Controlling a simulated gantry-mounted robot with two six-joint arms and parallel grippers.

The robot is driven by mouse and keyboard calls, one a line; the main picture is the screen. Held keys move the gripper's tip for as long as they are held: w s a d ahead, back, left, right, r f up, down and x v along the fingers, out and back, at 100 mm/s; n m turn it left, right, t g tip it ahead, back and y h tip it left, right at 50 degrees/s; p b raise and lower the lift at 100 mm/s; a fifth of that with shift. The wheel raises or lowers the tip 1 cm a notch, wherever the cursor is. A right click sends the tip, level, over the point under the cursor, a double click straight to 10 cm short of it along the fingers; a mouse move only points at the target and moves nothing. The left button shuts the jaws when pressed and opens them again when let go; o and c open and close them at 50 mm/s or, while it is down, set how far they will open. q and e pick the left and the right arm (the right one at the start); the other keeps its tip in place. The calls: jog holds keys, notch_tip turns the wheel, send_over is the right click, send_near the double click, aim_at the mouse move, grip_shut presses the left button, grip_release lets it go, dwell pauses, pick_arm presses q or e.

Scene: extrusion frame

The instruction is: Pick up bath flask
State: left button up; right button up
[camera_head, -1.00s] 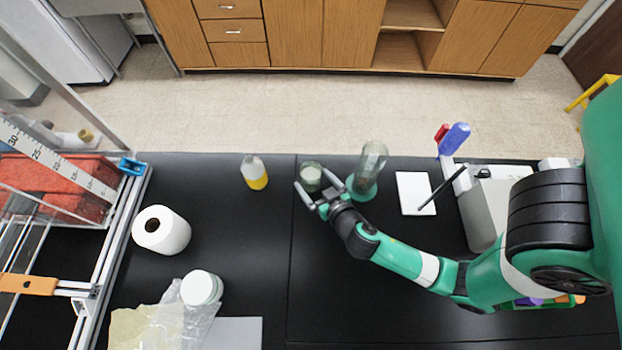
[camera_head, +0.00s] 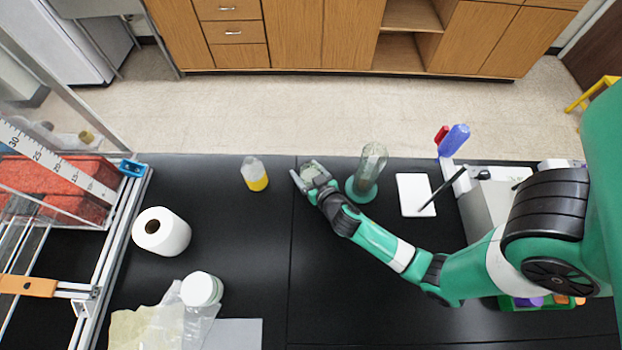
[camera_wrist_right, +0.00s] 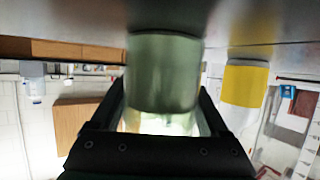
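A short greenish glass vessel, which I take as the bath flask (camera_head: 314,171), stands on the black bench near its far edge. My right gripper (camera_head: 307,174) is at it with its fingers on either side, partly hiding it. In the right wrist view the flask (camera_wrist_right: 163,75) fills the space between the two open fingers (camera_wrist_right: 163,112), close to both; a firm hold does not show. My left gripper is out of view.
A tall glass vessel on a green base (camera_head: 371,167) stands close on the right. A bottle with yellow liquid (camera_head: 255,174) stands to the left; it also shows in the right wrist view (camera_wrist_right: 245,85). A white pad (camera_head: 416,194) and a paper roll (camera_head: 161,231) lie farther out.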

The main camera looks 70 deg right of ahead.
jog(key=c, duration=1)
jog(key=shift+o, duration=0.2)
jog(key=shift+r, duration=0.1)
notch_tip(320, 180, up, 10)
jog(key=p, duration=0.4)
